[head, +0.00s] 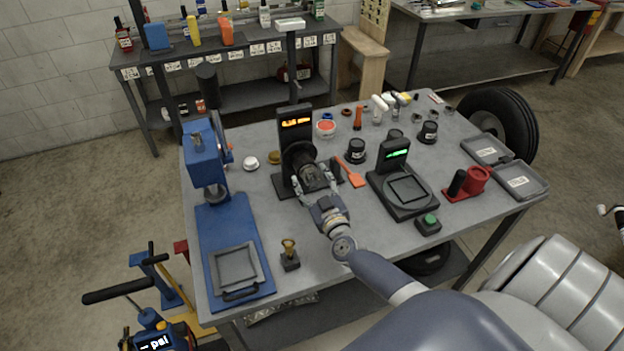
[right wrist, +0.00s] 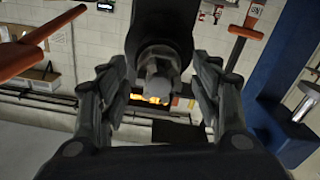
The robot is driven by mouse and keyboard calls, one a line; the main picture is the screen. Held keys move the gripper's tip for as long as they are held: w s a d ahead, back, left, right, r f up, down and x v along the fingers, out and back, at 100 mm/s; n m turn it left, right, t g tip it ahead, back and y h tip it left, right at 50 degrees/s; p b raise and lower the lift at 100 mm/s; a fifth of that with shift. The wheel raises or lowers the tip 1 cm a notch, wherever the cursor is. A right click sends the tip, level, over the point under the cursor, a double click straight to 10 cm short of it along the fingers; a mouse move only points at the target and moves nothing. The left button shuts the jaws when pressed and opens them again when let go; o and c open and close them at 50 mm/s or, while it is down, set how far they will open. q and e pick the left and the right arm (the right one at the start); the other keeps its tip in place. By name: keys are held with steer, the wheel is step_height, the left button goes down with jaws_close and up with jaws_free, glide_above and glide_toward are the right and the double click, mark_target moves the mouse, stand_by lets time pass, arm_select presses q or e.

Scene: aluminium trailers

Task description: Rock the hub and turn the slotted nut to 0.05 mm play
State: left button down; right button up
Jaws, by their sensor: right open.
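The dark hub (head: 308,170) sits on a black stand (head: 294,146) with an orange-lit display (head: 296,122), near the middle of the workbench. My right gripper (head: 317,176) is open in front of the hub, with a finger on either side of it. In the right wrist view, a grey nut (right wrist: 159,70) on the hub's end shows between the open fingers of my right gripper (right wrist: 161,80). I cannot tell its slots or whether a finger touches it. The display digits are too small to read. My left gripper is not in view.
A blue press (head: 207,165) stands left of the stand, a black device with a green display (head: 394,152) to the right. An orange scraper (head: 351,174), a small brass-topped block (head: 289,256) and a green button box (head: 428,225) lie nearby. The front middle of the workbench (head: 345,285) is fairly clear.

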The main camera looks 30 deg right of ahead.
steer(key=shift+w, duration=0.25)
steer(key=c, duration=1.1)
steer(key=shift+m, duration=0.3)
